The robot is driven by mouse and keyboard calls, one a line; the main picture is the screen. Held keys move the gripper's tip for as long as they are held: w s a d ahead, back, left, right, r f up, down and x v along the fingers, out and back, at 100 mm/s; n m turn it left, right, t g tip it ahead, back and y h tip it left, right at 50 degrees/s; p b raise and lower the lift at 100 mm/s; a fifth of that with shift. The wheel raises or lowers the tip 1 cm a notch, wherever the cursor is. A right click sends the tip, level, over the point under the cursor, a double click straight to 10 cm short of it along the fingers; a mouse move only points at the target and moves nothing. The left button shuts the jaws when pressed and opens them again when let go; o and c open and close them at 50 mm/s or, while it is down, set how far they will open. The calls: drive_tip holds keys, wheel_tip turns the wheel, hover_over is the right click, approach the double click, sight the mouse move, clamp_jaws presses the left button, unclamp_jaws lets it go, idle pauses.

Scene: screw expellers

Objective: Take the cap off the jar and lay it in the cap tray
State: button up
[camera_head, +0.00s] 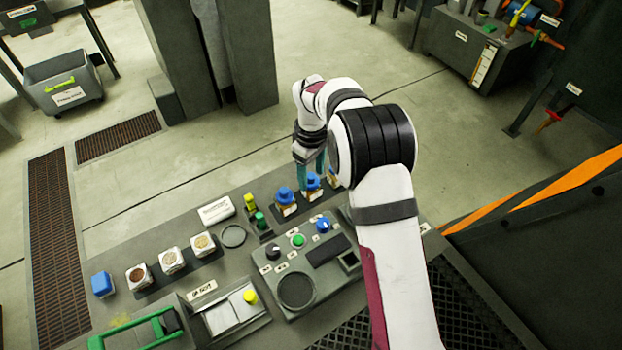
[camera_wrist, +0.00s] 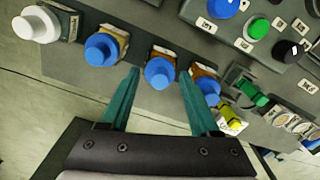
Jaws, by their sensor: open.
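Jars with blue caps stand in a row along the bench edge. In the wrist view, one blue cap (camera_wrist: 160,72) lies between the tips of my gripper (camera_wrist: 160,78), whose teal fingers are open on either side; I cannot tell whether they touch it. This jar (camera_head: 312,184) also shows in the head view, below my gripper (camera_head: 310,164). A second blue-capped jar (camera_head: 286,199) stands left of it. Another blue cap (camera_wrist: 102,48) and a white cap (camera_wrist: 38,25) show at the left in the wrist view. I cannot tell for sure which dish is the cap tray.
A shallow round dish (camera_head: 232,236) lies left of the jars, near yellow and green knobbed fittings (camera_head: 260,221). A control panel (camera_head: 303,262) with knobs sits in front. Several sample boxes (camera_head: 171,261) and a blue-topped box (camera_head: 102,284) line the left. My arm hides the right side.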

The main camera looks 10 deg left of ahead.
clamp_jaws()
drive_tip(key=shift+r, duration=0.15)
idle(0.4)
wheel_tip(320, 180, up, 4)
drive_tip(key=shift+f, duration=0.15)
drive_tip(key=s+d+r, duration=0.1)
drive_tip(key=d+r, duration=0.6)
drive_tip(key=d, duration=0.5)
drive_tip(key=n, duration=0.9)
approach(311, 175)
drive_tip(key=s+a+f, duration=0.1)
drive_tip(key=s+a, duration=0.3)
drive_tip(key=s, duration=0.3)
drive_tip(key=s+a+f+n, duration=0.3)
drive_tip(key=s+a+n, duration=0.5)
drive_tip(key=a, duration=0.3)
wheel_tip(311, 175, down, 10)
drive_tip(key=shift+s+a+r, duration=0.1)
drive_tip(key=shift+s, duration=0.05)
